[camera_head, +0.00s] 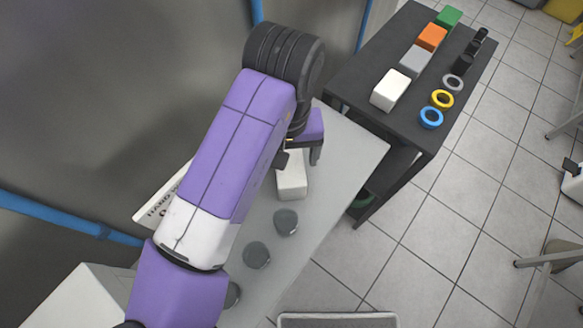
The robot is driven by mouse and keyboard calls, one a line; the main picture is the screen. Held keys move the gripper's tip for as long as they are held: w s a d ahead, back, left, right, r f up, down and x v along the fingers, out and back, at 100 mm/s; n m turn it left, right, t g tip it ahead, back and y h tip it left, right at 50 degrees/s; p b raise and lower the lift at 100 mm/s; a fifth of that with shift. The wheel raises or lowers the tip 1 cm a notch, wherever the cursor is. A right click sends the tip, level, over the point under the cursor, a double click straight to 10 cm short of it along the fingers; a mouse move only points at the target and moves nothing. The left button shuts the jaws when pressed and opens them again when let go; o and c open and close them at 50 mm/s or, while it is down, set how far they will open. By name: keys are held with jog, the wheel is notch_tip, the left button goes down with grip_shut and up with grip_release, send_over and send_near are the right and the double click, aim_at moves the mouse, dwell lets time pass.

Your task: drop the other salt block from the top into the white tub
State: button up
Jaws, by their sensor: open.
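A white block (292,184), which looks like a salt block, stands on a light grey top (345,160). My gripper (299,158) is at the block's upper end, with its fingers open and pointing down. One finger shows at the right of the block and one at its upper left. I cannot tell whether they touch it. My arm hides part of the grey top. A white box-like body (85,300) at the lower left may be the white tub; its opening is not visible. Another white block (390,90) stands on the dark table.
Several dark round knobs, including one near the block (286,222), line the grey top. The dark table (440,105) holds coloured blocks, rings and black cylinders. A blue pipe (60,214) and a sign (160,200) are on the left.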

aim_at(290, 171)
jog(key=shift+d+f+p, duration=0.2)
jog(key=shift+f+p, duration=0.3)
jog(key=shift+f, duration=2.95)
jog(key=shift+w+r, duration=0.1)
grip_shut()
